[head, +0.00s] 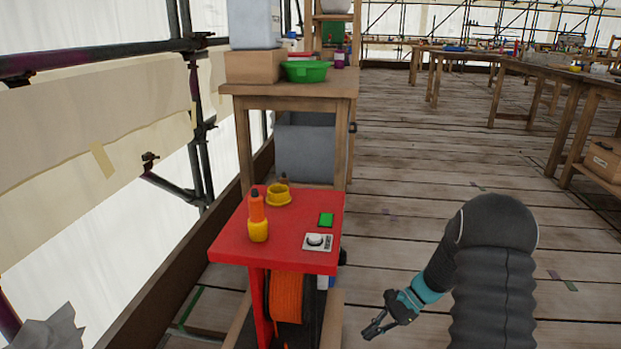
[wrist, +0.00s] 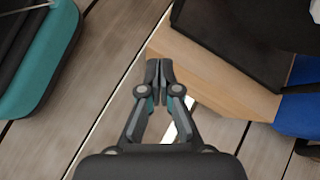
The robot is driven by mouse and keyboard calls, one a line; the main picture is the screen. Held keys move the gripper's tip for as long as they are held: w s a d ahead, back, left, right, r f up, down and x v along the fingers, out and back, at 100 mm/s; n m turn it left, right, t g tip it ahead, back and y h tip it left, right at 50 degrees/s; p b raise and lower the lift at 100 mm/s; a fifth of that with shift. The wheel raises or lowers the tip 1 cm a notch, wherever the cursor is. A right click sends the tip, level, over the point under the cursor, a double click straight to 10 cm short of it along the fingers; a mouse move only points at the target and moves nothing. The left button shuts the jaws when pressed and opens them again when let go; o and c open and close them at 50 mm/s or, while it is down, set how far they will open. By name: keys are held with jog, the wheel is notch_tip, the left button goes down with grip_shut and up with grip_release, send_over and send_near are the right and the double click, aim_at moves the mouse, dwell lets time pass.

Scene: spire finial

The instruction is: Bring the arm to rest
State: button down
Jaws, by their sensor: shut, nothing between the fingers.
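My gripper (head: 378,325) is low at the right of the red stand, apart from it and above the plank floor, at the end of my bent dark arm. In the wrist view my gripper (wrist: 158,68) has its fingertips together with nothing between them. Below it are floor planks and a light wooden board.
An orange reel (head: 287,297) hangs under the red top. A wooden table (head: 300,89) with a green bowl (head: 306,71) stands behind. Scaffold poles and sheeting line the left. Workbenches (head: 575,78) stand at the far right.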

jog(key=s+r+n+t+h+p, duration=0.2)
jog(key=s+r+n+h, duration=0.1)
jog(key=s+r, duration=0.5)
jog(key=s+r+n+t+h+p, duration=0.2)
jog(key=s+r+n, duration=0.3)
jog(key=r, duration=1)
jog(key=s+r+n+t+h+p, duration=0.3)
jog(key=s+r+n+t+h, duration=0.1)
jog(key=s+r, duration=0.7)
jog(key=shift+s+r+n+h, duration=0.3)
jog(key=shift+s+r+n, duration=0.1)
jog(key=shift+r, duration=0.15)
